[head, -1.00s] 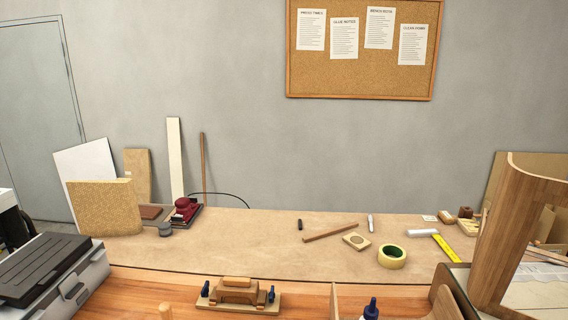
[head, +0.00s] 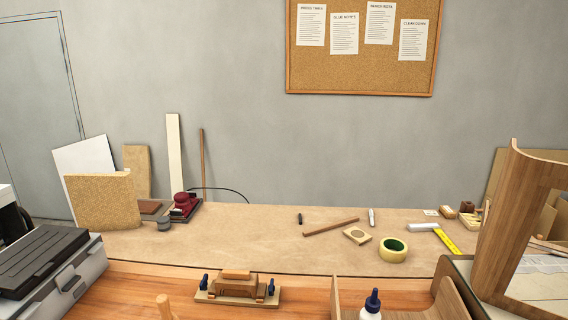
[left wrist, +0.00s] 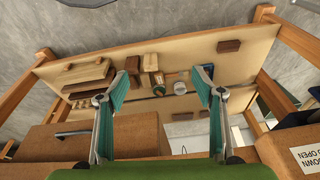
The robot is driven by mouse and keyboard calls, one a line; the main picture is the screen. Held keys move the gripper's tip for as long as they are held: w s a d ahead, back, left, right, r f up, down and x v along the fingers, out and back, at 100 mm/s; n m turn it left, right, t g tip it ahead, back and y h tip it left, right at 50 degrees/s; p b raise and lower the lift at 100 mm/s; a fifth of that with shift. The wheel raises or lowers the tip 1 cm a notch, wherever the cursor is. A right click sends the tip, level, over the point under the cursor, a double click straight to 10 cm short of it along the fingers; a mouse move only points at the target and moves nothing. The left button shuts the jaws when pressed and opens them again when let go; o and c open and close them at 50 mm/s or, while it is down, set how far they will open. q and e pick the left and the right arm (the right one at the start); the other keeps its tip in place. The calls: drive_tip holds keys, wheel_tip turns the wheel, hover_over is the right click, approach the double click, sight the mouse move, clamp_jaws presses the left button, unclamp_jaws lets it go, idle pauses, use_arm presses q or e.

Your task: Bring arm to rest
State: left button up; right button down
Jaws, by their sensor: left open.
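My left gripper (left wrist: 164,74) shows in the left wrist view with its two teal-padded fingers spread wide apart and nothing held between them. Past the fingertips is a wooden shelf board (left wrist: 235,65) bearing small wood blocks and a jar; the fingers overlap it in the picture, and I cannot tell how far off it is. A white and black part at the left edge of the head view (head: 10,212) may be my left arm, but no gripper fingers show there. My right gripper is in neither view.
The bench (head: 250,235) holds a tape roll (head: 393,249), a red sander (head: 184,204) and a clamped wood block (head: 238,287). A grey case (head: 50,270) stands front left, a curved wood panel (head: 505,225) at right. A glue bottle (head: 371,306) is at the front.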

use_arm(q)
drive_tip(key=s+f+g+b, duration=0.1)
drive_tip(key=s+f+b, duration=0.35)
drive_tip(key=f, duration=1.45)
drive_tip(key=s+a+f+b, duration=0.1)
drive_tip(key=s+a+f, duration=0.2)
drive_tip(key=s+f, duration=1)
drive_tip(key=shift+s+a+f+g+b, duration=0.25)
drive_tip(key=shift+s+g+b, duration=0.15)
drive_tip(key=shift+s, duration=0.85)
